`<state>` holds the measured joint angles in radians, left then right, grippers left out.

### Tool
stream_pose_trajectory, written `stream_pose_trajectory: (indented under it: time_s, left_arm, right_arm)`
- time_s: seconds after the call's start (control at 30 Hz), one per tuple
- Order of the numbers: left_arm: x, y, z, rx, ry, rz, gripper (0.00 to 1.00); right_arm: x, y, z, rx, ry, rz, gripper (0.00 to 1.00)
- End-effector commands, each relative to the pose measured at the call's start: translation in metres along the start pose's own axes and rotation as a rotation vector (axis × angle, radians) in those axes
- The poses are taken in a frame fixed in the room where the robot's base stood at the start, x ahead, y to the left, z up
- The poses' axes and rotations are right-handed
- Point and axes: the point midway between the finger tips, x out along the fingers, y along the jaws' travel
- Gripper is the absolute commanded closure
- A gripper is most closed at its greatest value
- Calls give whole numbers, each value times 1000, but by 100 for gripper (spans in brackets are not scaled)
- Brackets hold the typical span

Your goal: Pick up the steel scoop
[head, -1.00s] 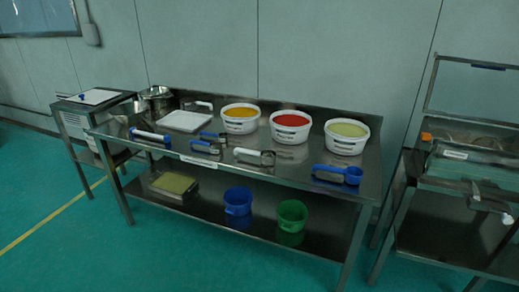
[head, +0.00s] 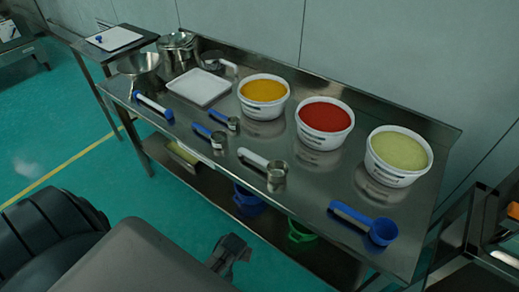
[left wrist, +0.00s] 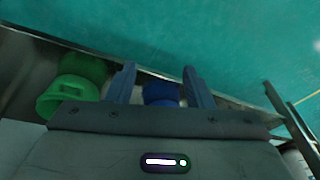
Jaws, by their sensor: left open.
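Which scoop is the steel scoop is not certain. A scoop with a steel cup (head: 277,172) and a pale handle lies on the table's front middle. Two smaller steel-cupped scoops with blue handles (head: 203,130) lie to its left. Another steel cup with a pale handle (head: 213,61) lies at the back, behind the white tray. My left gripper (head: 232,250) is in front of the table, apart from all the scoops. In the left wrist view its two fingers (left wrist: 160,84) are spread and empty, with a blue bucket (left wrist: 160,95) beyond them. My right gripper is not visible.
Tubs of yellow (head: 263,97), red (head: 324,123) and pale green (head: 397,156) material stand along the back. A blue scoop (head: 382,231) lies at the right. A white tray (head: 199,88) and steel pots are left. A green bucket (left wrist: 70,95) is on the lower shelf.

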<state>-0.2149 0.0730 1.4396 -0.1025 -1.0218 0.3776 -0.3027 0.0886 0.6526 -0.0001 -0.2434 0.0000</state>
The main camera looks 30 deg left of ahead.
Motion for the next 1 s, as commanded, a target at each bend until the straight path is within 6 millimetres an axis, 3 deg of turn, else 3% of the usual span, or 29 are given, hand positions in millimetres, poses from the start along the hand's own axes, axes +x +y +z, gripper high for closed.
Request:
stream_pose_trajectory:
  time_s: [0.03, 0.1, 0.2, 0.53, 0.6, 1.0]
  left_arm:
    - [-41, 2, -27, -39, 19, -5, 53]
    - [-78, 3, -50, -90, 32, -16, 53]
    - [-123, 4, -75, -151, 49, -25, 53]
    - [-254, -2, -130, -368, 100, -49, 53]
    - [-271, -1, -146, -455, 108, -59, 53]
    - [-310, 12, -233, -910, 158, -110, 53]
  right_arm:
    - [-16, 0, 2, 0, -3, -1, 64]
    - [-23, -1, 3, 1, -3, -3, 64]
    - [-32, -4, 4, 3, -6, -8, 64]
    - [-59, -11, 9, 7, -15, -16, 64]
    - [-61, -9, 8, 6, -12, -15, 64]
    - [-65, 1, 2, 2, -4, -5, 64]
